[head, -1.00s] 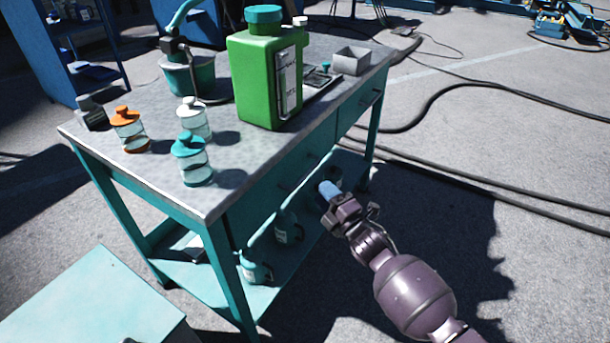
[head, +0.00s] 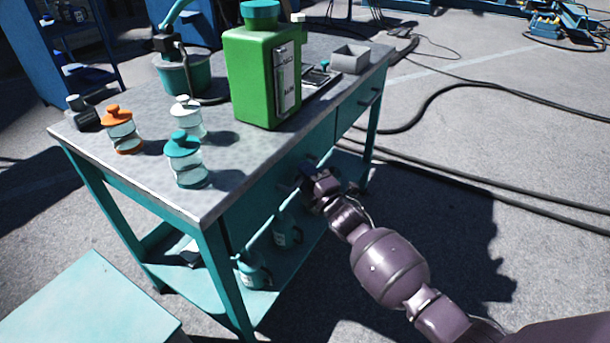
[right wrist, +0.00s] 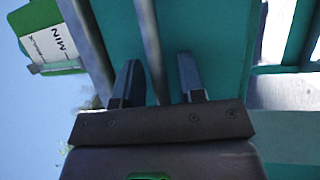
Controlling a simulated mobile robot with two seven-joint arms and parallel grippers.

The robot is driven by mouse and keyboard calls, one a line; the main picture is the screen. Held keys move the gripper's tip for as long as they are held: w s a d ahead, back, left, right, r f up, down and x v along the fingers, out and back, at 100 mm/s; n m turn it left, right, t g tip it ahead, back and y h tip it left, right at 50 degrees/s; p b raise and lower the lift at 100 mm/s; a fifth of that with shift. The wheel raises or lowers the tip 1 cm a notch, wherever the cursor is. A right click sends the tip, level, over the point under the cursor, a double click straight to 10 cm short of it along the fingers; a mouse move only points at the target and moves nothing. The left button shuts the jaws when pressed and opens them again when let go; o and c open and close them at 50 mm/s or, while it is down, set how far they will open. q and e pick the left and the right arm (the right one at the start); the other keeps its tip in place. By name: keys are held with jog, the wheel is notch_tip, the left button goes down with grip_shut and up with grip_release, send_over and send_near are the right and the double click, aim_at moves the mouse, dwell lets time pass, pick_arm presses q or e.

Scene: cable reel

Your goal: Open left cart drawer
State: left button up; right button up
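The teal cart (head: 203,216) has a grey top and two drawers along its long side. The left drawer (head: 262,198) appears closed, its front partly hidden by my right arm. My right gripper (head: 308,174) is at this drawer's front, where its handle is. In the right wrist view, my right gripper (right wrist: 160,82) has its two dark fingers apart, with the grey handle bar (right wrist: 150,40) running between them in front of the teal drawer face (right wrist: 215,40). Gaps show beside the bar; contact cannot be told. My left gripper is not in view.
A green jug (head: 255,85), lidded jars (head: 187,165) and a grey box (head: 350,58) stand on the cart top. The right drawer (head: 362,103) appears closed. Bottles sit on the lower shelf (head: 262,297). Black cables (head: 450,172) cross the otherwise open ground at right.

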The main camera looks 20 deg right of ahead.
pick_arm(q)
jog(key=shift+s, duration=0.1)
pick_arm(e)
grip_shut()
